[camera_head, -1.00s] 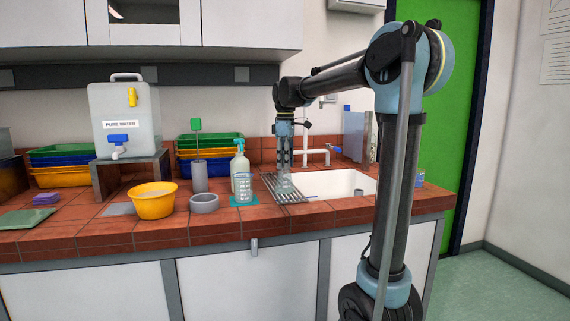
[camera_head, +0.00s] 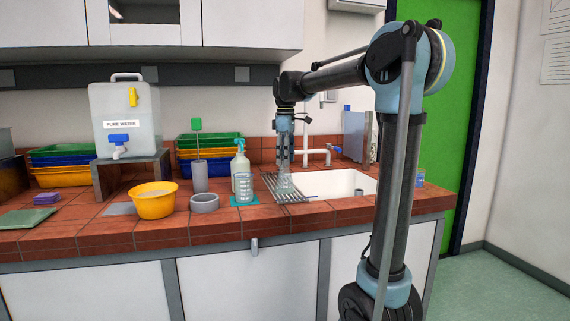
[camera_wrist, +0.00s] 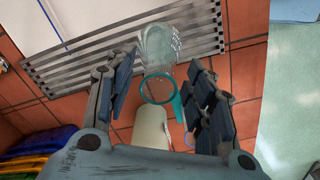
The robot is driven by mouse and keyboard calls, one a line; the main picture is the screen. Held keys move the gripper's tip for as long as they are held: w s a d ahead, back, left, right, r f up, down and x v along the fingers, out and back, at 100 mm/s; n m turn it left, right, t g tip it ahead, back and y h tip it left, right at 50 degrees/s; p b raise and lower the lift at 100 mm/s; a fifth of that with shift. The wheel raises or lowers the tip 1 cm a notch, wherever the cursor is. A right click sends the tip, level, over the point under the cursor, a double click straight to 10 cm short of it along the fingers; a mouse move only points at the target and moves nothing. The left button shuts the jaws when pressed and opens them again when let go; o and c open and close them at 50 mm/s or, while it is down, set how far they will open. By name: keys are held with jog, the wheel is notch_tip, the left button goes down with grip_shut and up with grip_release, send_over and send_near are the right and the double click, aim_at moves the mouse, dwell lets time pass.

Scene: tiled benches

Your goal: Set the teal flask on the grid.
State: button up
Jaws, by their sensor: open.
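The teal flask (camera_wrist: 161,45) is clear glass with a teal ring at its neck, and in the wrist view its body is over the bars of the metal grid (camera_wrist: 85,72). In the head view the flask (camera_head: 285,184) looks upright on the grid (camera_head: 293,198) at the left edge of the sink. My gripper (camera_head: 284,168) points down just above it. In the wrist view my gripper (camera_wrist: 160,85) is open, with the teal ring between its fingers and a gap at the left finger. The right finger is very close to the ring; I cannot tell whether it touches.
A pump bottle (camera_head: 241,180) stands on a teal mat just left of the grid. A grey ring-shaped dish (camera_head: 204,204) and a yellow bowl (camera_head: 153,203) are further left. The sink basin (camera_head: 345,184) is to the right, with a tap (camera_head: 315,152) behind.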

notch_tip(320, 180, up, 10)
jog(key=s+d+f+m, duration=0.2)
jog(key=s+d+f, duration=0.2)
jog(key=s+f, duration=0.1)
jog(key=s+d+f+m, duration=0.3)
jog(key=s+d+f, duration=0.2)
jog(key=s+d+f+m+t, duration=0.1)
jog(key=s+d+f+m, duration=0.1)
jog(key=s+d+f, duration=0.3)
jog(key=shift+s+d, duration=0.15)
jog(key=shift+s, duration=0.1)
jog(key=s+d+f+m, duration=0.3)
jog(key=s+f, duration=0.5)
jog(key=f, duration=0.3)
jog(key=s+d+f+m+t, duration=0.1)
jog(key=s+d+f+m, duration=0.2)
jog(key=s+f+m, duration=0.2)
jog(key=s+f, duration=0.3)
jog(key=f, duration=0.4)
jog(key=shift+s+d+f, duration=0.15)
jog(key=shift+d+f, duration=0.05)
jog(key=shift+d, duration=0.2)
